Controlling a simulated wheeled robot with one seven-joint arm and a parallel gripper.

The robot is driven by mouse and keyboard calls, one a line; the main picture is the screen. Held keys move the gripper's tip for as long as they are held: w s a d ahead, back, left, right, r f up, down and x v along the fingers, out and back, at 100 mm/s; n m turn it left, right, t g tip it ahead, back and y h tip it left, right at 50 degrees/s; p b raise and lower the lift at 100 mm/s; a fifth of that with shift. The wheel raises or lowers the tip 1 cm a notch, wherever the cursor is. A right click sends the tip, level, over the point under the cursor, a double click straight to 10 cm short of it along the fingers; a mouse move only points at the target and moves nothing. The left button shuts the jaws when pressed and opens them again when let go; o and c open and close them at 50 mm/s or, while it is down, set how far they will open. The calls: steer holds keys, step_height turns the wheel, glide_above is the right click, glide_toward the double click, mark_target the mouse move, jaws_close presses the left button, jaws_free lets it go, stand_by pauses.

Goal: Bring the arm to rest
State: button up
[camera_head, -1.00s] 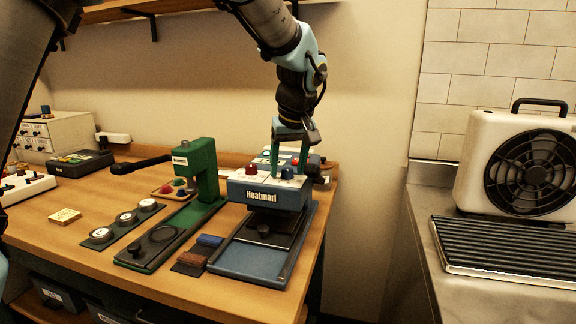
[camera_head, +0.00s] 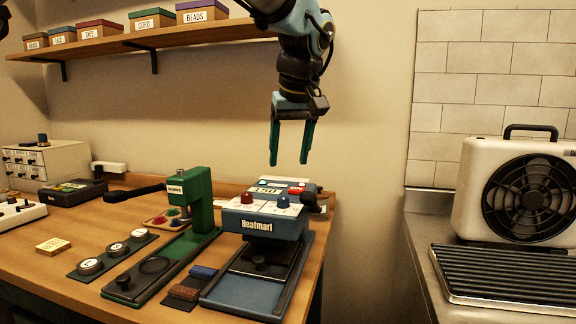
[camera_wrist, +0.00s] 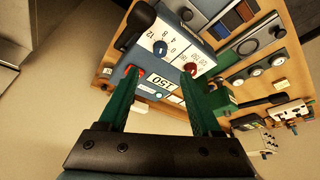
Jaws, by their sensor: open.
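My gripper (camera_head: 289,160) hangs pointing down in the head view, its two green fingers apart with nothing between them. It is above the back part of the blue and white Heatmark press (camera_head: 262,222), clear of it. In the wrist view the green fingers (camera_wrist: 157,92) are spread, and the press top with its dials and a display reading 150 (camera_wrist: 160,82) shows beyond them. A red knob (camera_head: 248,198) and a blue knob (camera_head: 283,202) sit on the press top.
A green press (camera_head: 200,200) stands left of the Heatmark press on the wooden table (camera_head: 40,270). A shelf (camera_head: 150,40) with labelled boxes runs along the wall behind. A fan unit (camera_head: 520,185) stands on the metal counter at right. The air around my gripper is clear.

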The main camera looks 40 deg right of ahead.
stand_by(0.5)
steer(key=w+a+f+n+g+y, duration=0.1)
steer(key=w+a+f, duration=0.55)
steer(key=a, duration=0.45)
steer(key=w+a+f, duration=0.6)
steer(key=w+a, duration=0.2)
steer(key=a, duration=0.2)
steer(key=s+a+f+n, duration=0.1)
steer(key=s+a+f, duration=0.2)
steer(key=a, duration=1)
steer(key=s+a+f+n+g, duration=0.1)
steer(key=s+a+f, duration=0.2)
steer(key=a+f, duration=0.5)
steer(key=a, duration=0.5)
steer(key=shift+a+n+y, duration=0.2)
steer(key=shift+n+y, duration=0.1)
steer(key=shift+n, duration=0.1)
steer(key=shift+f, duration=0.1)
steer(key=shift+c, duration=0.2)
